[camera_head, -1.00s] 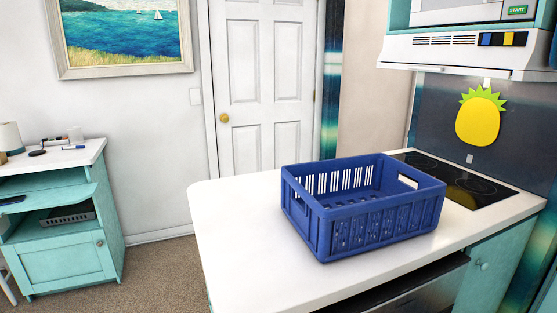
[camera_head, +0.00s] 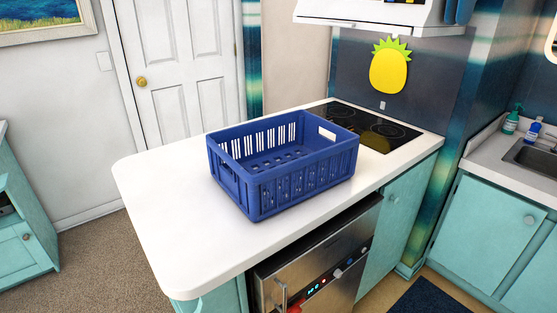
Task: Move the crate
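A blue plastic crate (camera_head: 305,186) with slotted walls and handle cut-outs stands upright on the white countertop (camera_head: 165,210). It looks empty, with holes showing in its floor. It sits near the counter's front edge, with the cooktop behind it to the right. Neither of my grippers shows in the head view.
A black cooktop (camera_head: 375,128) is set in the counter's far end. A stainless oven (camera_head: 320,268) is built in below the front edge. A sink (camera_head: 535,155) with bottles is at the right. Bare counter lies left of the crate. Carpet (camera_head: 95,255) is clear at the left.

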